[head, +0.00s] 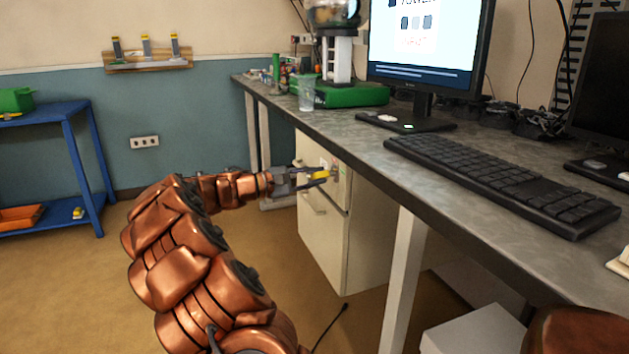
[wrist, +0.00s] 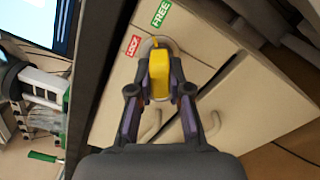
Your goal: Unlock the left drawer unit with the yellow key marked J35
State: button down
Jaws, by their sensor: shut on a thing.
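My gripper (head: 318,178) is shut on the yellow key (head: 321,175) at the upper front of the cream drawer unit (head: 322,225), under the grey worktop. In the wrist view, the yellow key (wrist: 159,75) sits between the fingers of my gripper (wrist: 159,88), its far end at a round grey lock (wrist: 155,46). I cannot tell how far the key is in the lock. The marking on the key cannot be read. A red LOCK label (wrist: 132,45) and a green FREE label (wrist: 161,14) are beside the lock. The drawers look closed.
The worktop (head: 440,180) overhangs the drawer unit and carries a keyboard (head: 500,185), a monitor (head: 425,50) and a green-based machine (head: 345,95). A table leg (head: 402,275) stands right of the unit. A blue shelf (head: 60,165) is at the left, with open floor between.

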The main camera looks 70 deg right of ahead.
jog(key=shift+f+m+b, duration=0.15)
jog(key=shift+m+b, duration=0.95)
jog(key=shift+b, duration=0.4)
jog(key=shift+c, duration=2.4)
grip_release()
jog(key=shift+w, duration=0.1)
jog(key=p+v, duration=0.2)
jog(key=v, duration=0.6)
jog(key=shift+w+a, duration=0.25)
jog(key=shift+a, duration=0.1)
